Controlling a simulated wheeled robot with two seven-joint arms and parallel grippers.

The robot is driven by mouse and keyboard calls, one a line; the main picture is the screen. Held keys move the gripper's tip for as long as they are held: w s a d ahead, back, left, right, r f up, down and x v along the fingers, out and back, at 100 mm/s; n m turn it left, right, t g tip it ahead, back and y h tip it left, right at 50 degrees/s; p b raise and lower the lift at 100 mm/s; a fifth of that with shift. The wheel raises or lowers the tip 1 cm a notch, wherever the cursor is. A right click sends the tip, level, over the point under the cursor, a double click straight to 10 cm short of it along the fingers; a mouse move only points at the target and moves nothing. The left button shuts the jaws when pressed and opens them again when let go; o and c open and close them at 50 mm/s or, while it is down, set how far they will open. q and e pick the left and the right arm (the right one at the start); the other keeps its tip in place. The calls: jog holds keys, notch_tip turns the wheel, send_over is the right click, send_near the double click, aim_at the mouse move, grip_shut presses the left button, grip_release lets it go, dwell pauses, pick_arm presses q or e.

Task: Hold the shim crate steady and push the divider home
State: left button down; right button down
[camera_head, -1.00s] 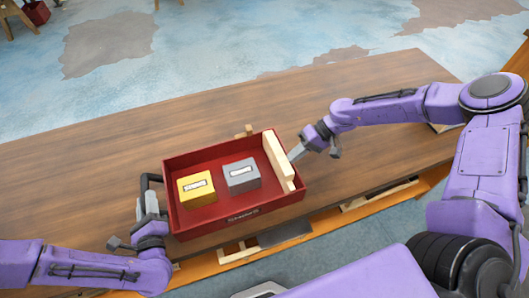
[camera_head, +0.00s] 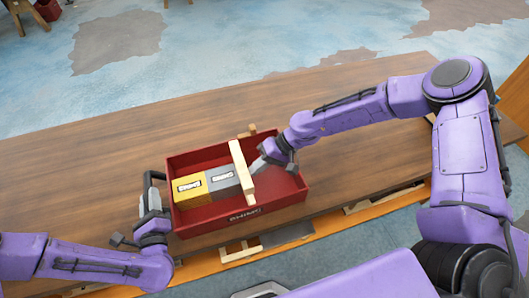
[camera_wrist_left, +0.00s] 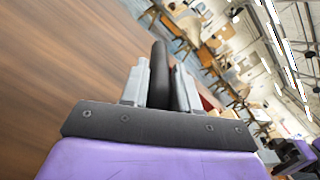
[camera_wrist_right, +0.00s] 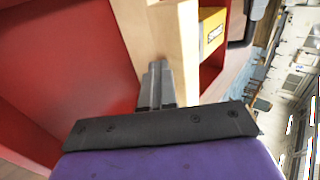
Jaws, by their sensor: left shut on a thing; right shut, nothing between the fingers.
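The red shim crate (camera_head: 285,202) stands on the wooden table with a dark handle (camera_head: 152,179) on its left end. The pale wooden divider (camera_head: 241,169) stands across the crate near its middle. It also shows in the right wrist view (camera_wrist_right: 172,40). A yellow box (camera_head: 189,193) and a grey box (camera_head: 222,180) sit side by side left of it, the grey one close against it. My left gripper (camera_head: 150,203) is shut on the handle, also seen in the left wrist view (camera_wrist_left: 160,75). My right gripper (camera_head: 258,168) is shut, empty, its tips at the divider's right face.
The right part of the crate is empty. Pale wooden pieces (camera_head: 375,200) and a dark flat piece (camera_head: 287,236) lie along the table's near edge. The table (camera_head: 120,155) behind the crate is mostly clear.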

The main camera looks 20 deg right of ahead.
pick_arm(q)
jog(key=shift+d+r+h, duration=0.15)
jog(key=shift+d+h, duration=0.15)
jog(key=shift+d, duration=0.25)
pick_arm(e)
jog(key=shift+s+a+r, duration=0.1)
jog(key=shift+s+a, duration=0.25)
jog(key=shift+a, duration=0.1)
pick_arm(q)
jog(key=shift+w+a, duration=0.1)
jog(key=shift+a, duration=0.2)
pick_arm(e)
jog(key=d+r, duration=0.6)
jog(key=d, duration=0.6)
jog(key=shift+w+d+r, duration=0.15)
jog(key=shift+w+r, duration=0.15)
jog(key=shift+w, duration=0.15)
pick_arm(q)
jog(key=shift+a, duration=0.1)
jog(key=c, duration=0.8)
grip_release()
jog(key=shift+o, duration=0.2)
jog(key=s, duration=1.2)
